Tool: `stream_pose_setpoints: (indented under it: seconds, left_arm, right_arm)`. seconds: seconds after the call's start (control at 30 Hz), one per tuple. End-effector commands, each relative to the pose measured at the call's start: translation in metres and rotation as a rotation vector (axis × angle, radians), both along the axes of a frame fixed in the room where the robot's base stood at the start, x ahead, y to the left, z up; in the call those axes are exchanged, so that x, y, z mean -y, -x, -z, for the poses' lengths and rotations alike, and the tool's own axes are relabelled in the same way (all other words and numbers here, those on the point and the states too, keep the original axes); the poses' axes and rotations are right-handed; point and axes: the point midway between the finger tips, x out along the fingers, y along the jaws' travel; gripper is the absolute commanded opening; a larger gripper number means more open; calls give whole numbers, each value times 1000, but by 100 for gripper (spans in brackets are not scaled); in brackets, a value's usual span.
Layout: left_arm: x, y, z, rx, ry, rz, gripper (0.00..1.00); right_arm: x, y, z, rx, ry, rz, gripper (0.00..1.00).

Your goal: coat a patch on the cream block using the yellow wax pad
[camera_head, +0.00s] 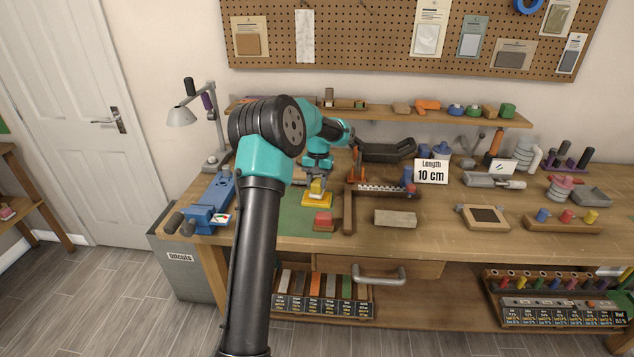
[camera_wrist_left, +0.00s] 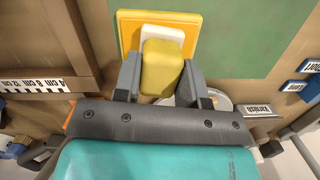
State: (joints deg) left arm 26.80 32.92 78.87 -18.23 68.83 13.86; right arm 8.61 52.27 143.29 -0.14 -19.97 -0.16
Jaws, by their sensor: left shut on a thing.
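My left gripper (camera_head: 317,186) is shut on the yellow wax pad (camera_head: 316,188). In the left wrist view the pad (camera_wrist_left: 161,70) sits between the two grey fingers (camera_wrist_left: 158,82). It is over a pale layer (camera_wrist_left: 162,33) on a yellow-orange square base (camera_wrist_left: 128,30); I cannot tell whether the pad touches the layer. In the head view the base (camera_head: 317,201) lies on the green mat (camera_head: 300,224). A pale beige block (camera_head: 396,218), apparently the cream block, lies apart on the bench to the right. My right gripper is not in view.
A red block (camera_head: 323,221) lies just in front of the yellow base. A wooden fixture with a ruler strip (camera_head: 385,189) stands to the right. A blue vise (camera_head: 211,204) is at the left edge. A framed dark plate (camera_head: 484,216) lies beyond the beige block, with bare bench between.

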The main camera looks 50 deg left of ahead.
Motion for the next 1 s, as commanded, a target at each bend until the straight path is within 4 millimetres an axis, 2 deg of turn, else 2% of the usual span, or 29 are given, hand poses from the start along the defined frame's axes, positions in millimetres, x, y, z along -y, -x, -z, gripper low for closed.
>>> stream_pose_setpoints:
  seconds: [1.0]
  left_arm:
    - [0, 0, 10, 0, 0, 0, 19]
  right_arm:
    - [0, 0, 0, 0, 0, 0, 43]
